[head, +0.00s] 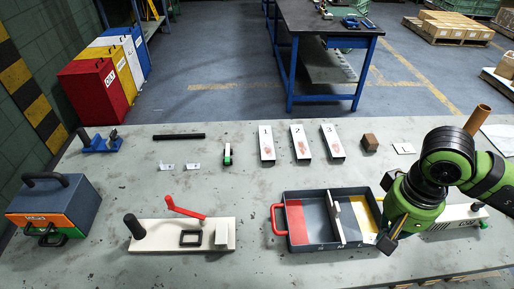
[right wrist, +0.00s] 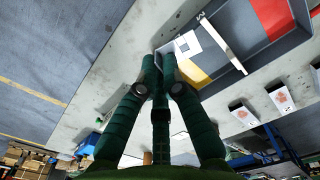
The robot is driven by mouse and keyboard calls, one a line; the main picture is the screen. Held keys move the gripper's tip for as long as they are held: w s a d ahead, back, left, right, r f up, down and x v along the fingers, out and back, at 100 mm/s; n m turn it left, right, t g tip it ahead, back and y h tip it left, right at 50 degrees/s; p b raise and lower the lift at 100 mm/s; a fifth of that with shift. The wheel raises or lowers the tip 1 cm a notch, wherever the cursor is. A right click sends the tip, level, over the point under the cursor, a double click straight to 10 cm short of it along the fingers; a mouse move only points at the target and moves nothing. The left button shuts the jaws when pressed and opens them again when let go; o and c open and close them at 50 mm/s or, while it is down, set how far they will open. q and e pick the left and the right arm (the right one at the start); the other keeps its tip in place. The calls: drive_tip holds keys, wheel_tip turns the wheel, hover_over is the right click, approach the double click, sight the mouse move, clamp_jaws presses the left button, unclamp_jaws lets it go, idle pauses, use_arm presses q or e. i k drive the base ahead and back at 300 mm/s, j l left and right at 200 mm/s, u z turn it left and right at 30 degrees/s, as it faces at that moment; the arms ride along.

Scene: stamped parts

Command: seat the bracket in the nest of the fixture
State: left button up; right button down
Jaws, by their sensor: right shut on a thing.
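The fixture (head: 180,236) lies at the front left of the table. It has a pale base plate, a black knob, a raised red lever and a square black-framed nest (head: 190,238), which looks empty. My right gripper (head: 388,243) is at the right end of the parts tray, far right of the fixture. In the right wrist view its green fingers (right wrist: 160,62) are shut, and a pale angular piece that looks like the bracket (right wrist: 188,44) shows at their tips. The fingers partly hide it. The head view does not show it clearly. My left gripper is out of view.
The parts tray (head: 287,196) has a red handle, coloured compartments and a pale divider. Two small pale angle pieces (head: 166,167) (head: 193,167) and numbered plates (head: 299,143) lie behind. A toolbox (head: 70,197) stands left. Table between fixture and tray is clear.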

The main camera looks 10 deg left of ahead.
sight(192, 238)
drive_tip(key=u, duration=1.65)
drive_tip(key=k, duration=0.05)
